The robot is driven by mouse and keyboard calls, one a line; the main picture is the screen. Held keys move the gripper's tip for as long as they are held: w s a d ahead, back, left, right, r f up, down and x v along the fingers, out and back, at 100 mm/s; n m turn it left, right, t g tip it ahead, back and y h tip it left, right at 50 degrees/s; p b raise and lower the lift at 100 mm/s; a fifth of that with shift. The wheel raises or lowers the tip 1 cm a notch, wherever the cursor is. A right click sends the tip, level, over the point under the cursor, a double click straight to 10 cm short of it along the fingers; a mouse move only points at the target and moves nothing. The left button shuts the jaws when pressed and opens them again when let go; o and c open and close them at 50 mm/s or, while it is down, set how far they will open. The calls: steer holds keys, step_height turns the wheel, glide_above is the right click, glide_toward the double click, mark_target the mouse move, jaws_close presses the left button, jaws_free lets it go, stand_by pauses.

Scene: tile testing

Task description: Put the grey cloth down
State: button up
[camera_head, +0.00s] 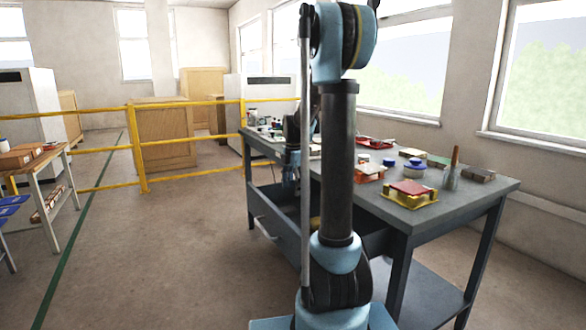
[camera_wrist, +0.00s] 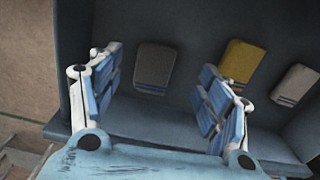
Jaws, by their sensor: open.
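A folded grey cloth (camera_wrist: 155,64) with a striped lower edge lies flat in a dark blue-grey drawer (camera_wrist: 150,122), seen in the wrist view. My gripper (camera_wrist: 161,70) is open, its blue-padded fingers spread on either side of the grey cloth in the picture, with none visibly touching it. A folded yellow cloth (camera_wrist: 241,61) and a pale cloth (camera_wrist: 296,85) lie to its right in the same drawer. In the head view my gripper (camera_head: 290,180) hangs low at the open drawer (camera_head: 282,222) of the workbench; the grey cloth is hidden there.
The workbench top (camera_head: 470,193) bears a yellow-and-red tray (camera_head: 408,194), a blue-lidded jar (camera_head: 413,170) and other small items. A yellow railing (camera_head: 190,141) runs behind. A side table (camera_head: 40,165) with boxes stands at the left. The floor between is clear.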

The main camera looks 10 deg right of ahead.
step_height(320, 180, up, 9)
steer(key=shift+f, duration=0.2)
steer(key=shift+s, duration=0.1)
stand_by(0.4)
